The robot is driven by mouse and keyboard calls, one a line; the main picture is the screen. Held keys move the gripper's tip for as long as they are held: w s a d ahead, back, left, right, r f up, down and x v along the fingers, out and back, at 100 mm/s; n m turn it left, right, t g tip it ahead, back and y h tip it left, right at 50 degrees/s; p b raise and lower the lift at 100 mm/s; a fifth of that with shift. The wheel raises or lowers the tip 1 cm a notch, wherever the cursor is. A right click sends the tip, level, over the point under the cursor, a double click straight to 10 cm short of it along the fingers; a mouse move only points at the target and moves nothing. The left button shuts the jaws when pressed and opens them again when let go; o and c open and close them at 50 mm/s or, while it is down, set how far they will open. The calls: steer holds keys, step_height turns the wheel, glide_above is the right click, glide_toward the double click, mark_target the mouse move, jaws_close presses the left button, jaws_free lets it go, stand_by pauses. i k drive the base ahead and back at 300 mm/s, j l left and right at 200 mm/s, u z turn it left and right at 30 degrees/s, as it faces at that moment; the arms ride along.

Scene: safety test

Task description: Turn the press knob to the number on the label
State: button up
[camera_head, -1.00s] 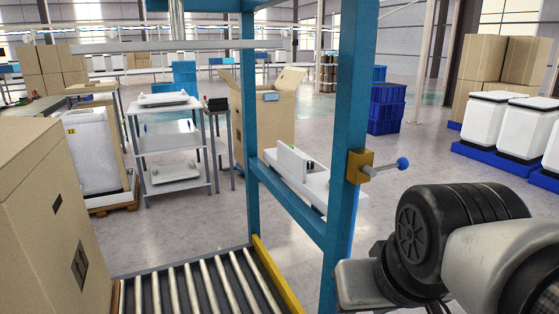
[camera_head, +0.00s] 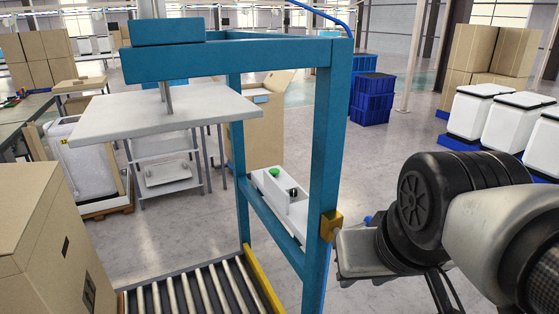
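The press is a blue frame (camera_head: 325,160) with a pale flat plate (camera_head: 165,112) hanging from a rod. Behind its right post, a white control box (camera_head: 270,190) carries a green button (camera_head: 274,172) and a small black knob (camera_head: 293,192) on top. The knob's setting is too small to read. A yellow block (camera_head: 331,224) sits on the right post; a blue ball (camera_head: 368,220) shows beside it, partly behind my arm. No readable number label shows. My arm fills the right side; dark thin parts below it may be my gripper (camera_head: 440,292), mostly hidden.
A roller conveyor (camera_head: 195,290) with a yellow side rail (camera_head: 263,280) runs under the press. A large carton (camera_head: 30,235) stands at left. White bins (camera_head: 480,110) on blue bases and blue crates (camera_head: 372,98) stand behind. The floor right of the post is open.

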mark_target(292, 192)
steer(key=i+l+z, duration=0.45)
steer(key=l, duration=0.3)
steer(key=i+l+z, duration=0.35)
steer(key=l+z, duration=0.15)
steer(key=l, duration=0.2)
steer(key=i+l+z, duration=0.45)
steer(key=i+u, duration=0.85)
steer(key=i+l+u, duration=0.25)
steer(key=u, duration=0.15)
steer(key=i+j+u, duration=0.1)
steer(key=i+u, duration=0.6)
steer(key=u, duration=0.2)
steer(key=i+l+u, duration=0.1)
steer(key=i+u, duration=0.35)
steer(key=i+l+u, duration=0.2)
steer(key=i+u, duration=0.25)
steer(key=i+l+u, duration=0.5)
steer(key=i+j, duration=0.05)
steer(key=j, duration=0.05)
